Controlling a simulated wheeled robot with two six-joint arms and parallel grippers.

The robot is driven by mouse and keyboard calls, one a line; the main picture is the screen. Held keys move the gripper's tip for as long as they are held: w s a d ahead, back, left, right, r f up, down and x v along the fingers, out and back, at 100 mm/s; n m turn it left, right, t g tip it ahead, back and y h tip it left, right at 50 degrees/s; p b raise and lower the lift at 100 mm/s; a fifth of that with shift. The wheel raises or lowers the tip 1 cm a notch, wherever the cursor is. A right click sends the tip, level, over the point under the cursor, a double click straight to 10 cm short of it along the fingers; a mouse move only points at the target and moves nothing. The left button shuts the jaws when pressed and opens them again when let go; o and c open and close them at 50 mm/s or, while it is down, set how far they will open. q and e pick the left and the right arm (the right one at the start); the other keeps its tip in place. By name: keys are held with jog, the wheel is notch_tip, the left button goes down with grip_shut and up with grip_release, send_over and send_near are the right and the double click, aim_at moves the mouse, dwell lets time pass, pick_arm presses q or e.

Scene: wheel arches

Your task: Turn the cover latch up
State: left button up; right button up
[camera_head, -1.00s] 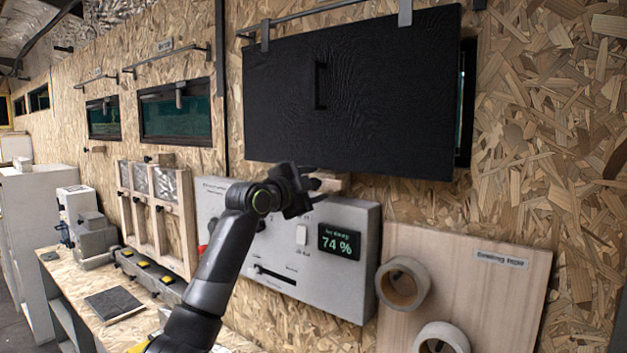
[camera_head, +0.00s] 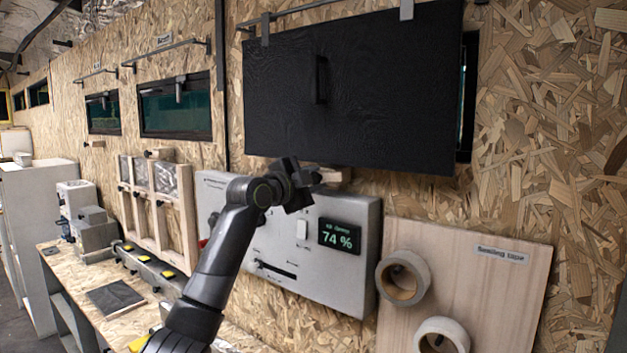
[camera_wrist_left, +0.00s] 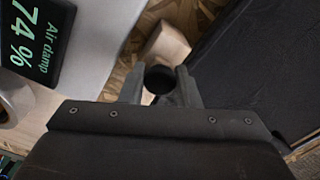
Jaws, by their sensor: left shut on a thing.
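The black cover (camera_head: 390,90) hangs from a rail on the chipboard wall, with a dark vertical handle on its face. Under its lower edge a pale wooden block, the latch (camera_head: 340,174), sticks out; it also shows in the left wrist view (camera_wrist_left: 168,43). My left gripper (camera_head: 318,177) is at this latch, just below the cover. In the left wrist view my left gripper (camera_wrist_left: 160,86) has its fingers on either side of a round black knob (camera_wrist_left: 158,79) in front of the block. The gripper hides part of the latch in the head view. My right gripper is out of view.
A grey panel (camera_head: 335,275) with a display reading 74 % is just below the gripper. A wooden board (camera_head: 470,290) with tape rolls is at the right. The workbench (camera_head: 85,275) at lower left holds a dark mat and grey boxes. Part of a window shows beside the cover.

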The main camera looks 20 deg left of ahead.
pick_arm(q)
jog(key=n+p, duration=0.1)
jog(key=n, duration=0.3)
jog(key=shift+r+n, duration=0.15)
jog(key=shift+n, duration=0.15)
jog(key=n+p, duration=0.1)
jog(key=n, duration=0.3)
jog(key=shift+n, duration=0.3)
jog(key=n+p, duration=0.1)
jog(key=n, duration=0.3)
jog(key=shift+r+p, duration=0.1)
jog(key=shift+p, duration=0.2)
jog(key=n+p, duration=0.1)
jog(key=n, duration=0.3)
jog(key=shift+r+n, duration=0.15)
jog(key=shift+n, duration=0.25)
